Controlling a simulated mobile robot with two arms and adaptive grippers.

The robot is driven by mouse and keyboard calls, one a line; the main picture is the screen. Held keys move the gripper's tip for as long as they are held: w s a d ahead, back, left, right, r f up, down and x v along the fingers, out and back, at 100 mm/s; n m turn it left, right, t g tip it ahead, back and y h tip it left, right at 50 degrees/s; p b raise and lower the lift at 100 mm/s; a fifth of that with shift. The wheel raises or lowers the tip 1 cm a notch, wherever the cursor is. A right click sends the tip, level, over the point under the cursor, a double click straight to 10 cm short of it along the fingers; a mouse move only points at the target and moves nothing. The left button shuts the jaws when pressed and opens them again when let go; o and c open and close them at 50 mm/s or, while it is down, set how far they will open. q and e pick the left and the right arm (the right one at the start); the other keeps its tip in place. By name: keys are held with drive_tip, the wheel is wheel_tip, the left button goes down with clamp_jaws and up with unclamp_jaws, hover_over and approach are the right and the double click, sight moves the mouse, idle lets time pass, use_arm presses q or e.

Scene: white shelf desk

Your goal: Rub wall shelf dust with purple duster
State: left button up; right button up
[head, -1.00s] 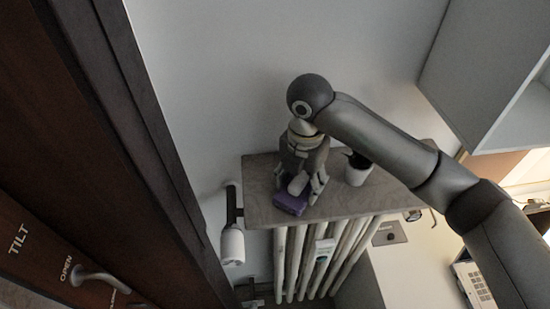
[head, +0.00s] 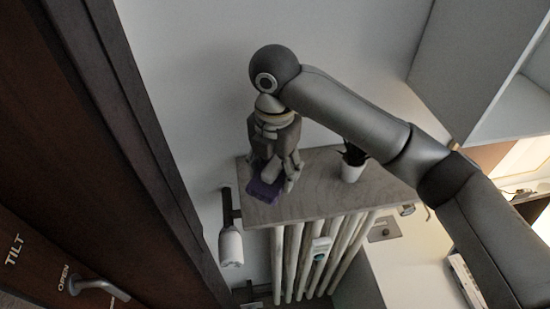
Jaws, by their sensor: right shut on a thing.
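The purple duster (head: 262,189) is on the left end of the wall shelf (head: 313,198), close to its front edge. My right gripper (head: 272,177) comes down from above and is shut on the duster, with its fingers partly hiding it. The duster appears to touch the shelf top. The shelf has a grey-brown top above a white radiator. I cannot make out separate dust on it. My left gripper is not in view.
A white potted plant (head: 352,167) stands on the shelf to the right of my gripper. A white thermostat valve (head: 230,246) hangs at the shelf's left end. A dark window frame (head: 150,150) with a handle (head: 98,287) is on the left. A white cabinet (head: 475,75) is upper right.

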sight(272, 163)
drive_tip(key=shift+w+a+r, duration=0.1)
drive_tip(key=shift+a+r, duration=0.05)
drive_tip(key=shift+r, duration=0.45)
drive_tip(key=shift+a+r, duration=0.1)
drive_tip(key=shift+r, duration=0.75)
drive_tip(key=shift+d+r, duration=0.15)
